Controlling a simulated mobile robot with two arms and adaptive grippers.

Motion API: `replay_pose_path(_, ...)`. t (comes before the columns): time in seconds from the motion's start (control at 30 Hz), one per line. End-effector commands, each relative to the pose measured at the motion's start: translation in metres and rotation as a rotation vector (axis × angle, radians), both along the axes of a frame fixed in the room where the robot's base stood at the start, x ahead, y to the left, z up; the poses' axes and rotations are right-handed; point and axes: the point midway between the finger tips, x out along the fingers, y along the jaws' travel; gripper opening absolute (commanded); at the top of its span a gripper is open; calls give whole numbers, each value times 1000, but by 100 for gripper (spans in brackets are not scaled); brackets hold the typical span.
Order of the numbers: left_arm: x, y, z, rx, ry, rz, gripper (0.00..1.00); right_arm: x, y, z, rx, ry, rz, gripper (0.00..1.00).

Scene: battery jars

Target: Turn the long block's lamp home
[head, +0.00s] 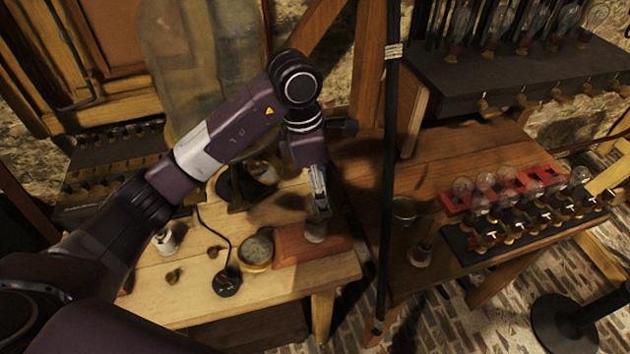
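A reddish-brown wooden block (290,246) lies near the right end of the pale wooden table. A small pale round fitting (315,234) stands on it; I cannot tell whether it is a lamp's base or a socket. My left gripper (320,208) points down directly above this fitting, its fingers close together. Whether the fingers touch or hold a lamp is too small and dark to tell. My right gripper is not in view.
A round brass gauge (257,250) stands just left of the block, with a black corded puck (227,284) nearby. A dark upright pole (388,170) rises right of the block. A black rack with several bulbs (525,232) and a red rack (455,203) occupy the right table.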

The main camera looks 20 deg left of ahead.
Motion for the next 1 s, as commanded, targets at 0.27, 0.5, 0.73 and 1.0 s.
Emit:
replay_pose_path(0.27,2,15,-12,64,1,10,58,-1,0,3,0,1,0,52)
replay_pose_path(0.5,3,10,-48,61,2,9,58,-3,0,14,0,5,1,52)
replay_pose_path(0.73,5,7,-72,60,-1,9,58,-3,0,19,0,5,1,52)
replay_pose_path(1.0,5,7,-77,59,-3,8,58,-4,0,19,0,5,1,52)
